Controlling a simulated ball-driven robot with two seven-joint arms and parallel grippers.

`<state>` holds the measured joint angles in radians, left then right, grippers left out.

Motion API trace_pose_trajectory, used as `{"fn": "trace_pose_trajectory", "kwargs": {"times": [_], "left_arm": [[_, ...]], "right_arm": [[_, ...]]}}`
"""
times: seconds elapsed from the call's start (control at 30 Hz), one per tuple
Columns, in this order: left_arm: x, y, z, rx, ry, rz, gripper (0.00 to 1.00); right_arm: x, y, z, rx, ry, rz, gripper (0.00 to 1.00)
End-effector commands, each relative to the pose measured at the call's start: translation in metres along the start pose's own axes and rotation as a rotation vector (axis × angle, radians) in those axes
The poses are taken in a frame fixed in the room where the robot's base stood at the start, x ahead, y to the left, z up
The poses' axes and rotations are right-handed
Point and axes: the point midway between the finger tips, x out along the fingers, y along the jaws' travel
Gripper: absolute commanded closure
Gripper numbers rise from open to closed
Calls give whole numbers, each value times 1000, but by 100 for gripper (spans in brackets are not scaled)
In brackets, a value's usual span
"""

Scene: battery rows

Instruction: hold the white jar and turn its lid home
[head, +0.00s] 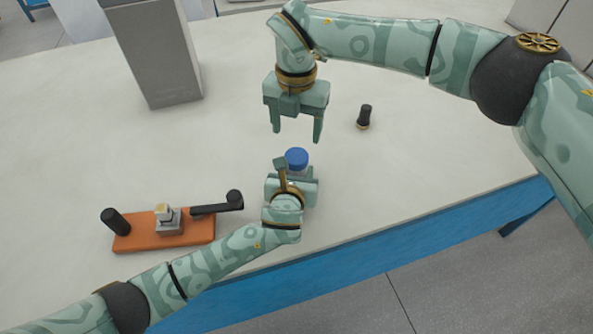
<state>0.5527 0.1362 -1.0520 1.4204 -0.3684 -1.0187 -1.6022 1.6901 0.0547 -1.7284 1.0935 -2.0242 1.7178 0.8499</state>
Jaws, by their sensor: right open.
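The white jar (299,171) stands near the table's front edge, mostly hidden behind my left gripper. Its blue lid (296,158) sits at the top of the jar; I cannot tell how far it is turned. My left gripper (295,177) is low at the jar, reaching in from the front. Its fingertips are largely hidden, so its grip on the jar does not show. My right gripper (296,137) is open and empty, pointing down above and behind the lid, its two fingers apart.
An orange board (185,236) with a black cylinder, a grey block and a black lever lies at left. A tall grey box (155,55) stands at back left. The white table (420,165) is clear at right.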

Motion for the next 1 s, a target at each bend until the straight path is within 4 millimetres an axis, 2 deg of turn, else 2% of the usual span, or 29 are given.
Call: {"fn": "trace_pose_trajectory", "kwargs": {"times": [0.1,0.6,0.8,1.0], "left_arm": [[0,0,0,0,0,0,100],[0,0,0,0,0,0,100],[0,0,0,0,0,0,100],[0,0,0,0,0,0,100]], "right_arm": [[0,0,0,-363,0,-1,34],[0,0,0,-1964,0,0,34],[0,0,0,-2413,1,0,34],[0,0,0,-2603,1,0,34]]}}
